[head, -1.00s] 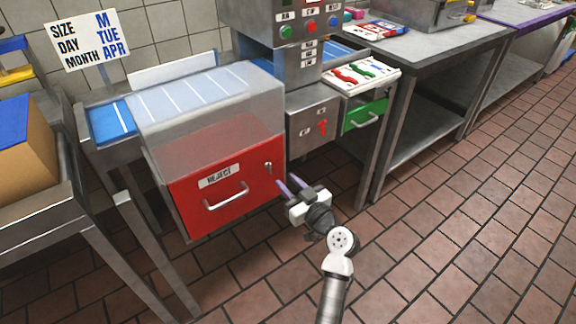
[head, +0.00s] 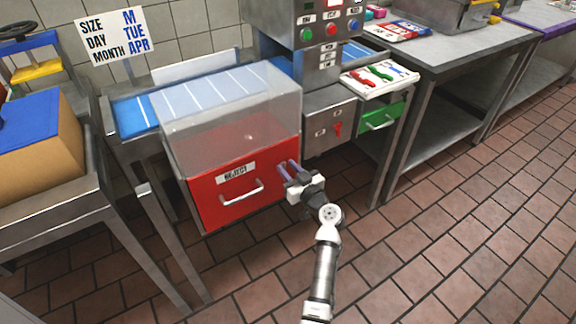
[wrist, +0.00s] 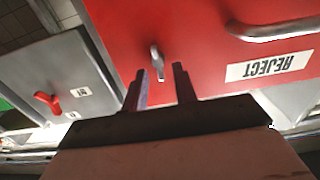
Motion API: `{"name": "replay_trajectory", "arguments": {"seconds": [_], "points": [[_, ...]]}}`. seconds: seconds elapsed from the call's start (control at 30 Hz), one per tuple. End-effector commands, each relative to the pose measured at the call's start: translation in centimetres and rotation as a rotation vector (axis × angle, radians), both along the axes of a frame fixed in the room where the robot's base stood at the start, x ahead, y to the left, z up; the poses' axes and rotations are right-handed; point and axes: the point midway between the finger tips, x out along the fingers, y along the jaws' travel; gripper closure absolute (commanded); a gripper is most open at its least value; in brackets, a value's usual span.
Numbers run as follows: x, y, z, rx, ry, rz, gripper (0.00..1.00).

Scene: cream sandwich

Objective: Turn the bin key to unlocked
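The red reject bin (head: 235,190) is at the centre-left in the head view, with a silver handle (head: 242,192) and a REJECT label. In the wrist view its red front (wrist: 200,60) fills the upper middle, upside down. The small silver key (wrist: 157,62) sticks out of that front, just past my fingertips and between them in the picture. I cannot tell whether the fingers touch it. My gripper (head: 288,168) is open, its two purple fingers pointing at the bin's right side; it also shows in the wrist view (wrist: 161,78). In the head view the key is hidden by my fingers.
A grey cabinet with a red switch (head: 338,129) stands right of the bin; the switch also shows in the wrist view (wrist: 47,102). A green drawer (head: 380,119) is beyond it. A steel table with a cardboard box (head: 45,160) stands left. The tiled floor in front is clear.

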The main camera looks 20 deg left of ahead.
Motion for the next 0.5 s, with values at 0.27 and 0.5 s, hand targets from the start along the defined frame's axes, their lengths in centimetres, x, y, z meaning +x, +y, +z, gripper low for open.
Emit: {"name": "replay_trajectory", "arguments": {"seconds": [0.27,0.5], "points": [[0.38,0.6,-0.05,0.0,0.0,0.001,0.72],[0.37,0.56,-0.03,0.0,0.0,0.001,0.89]]}}
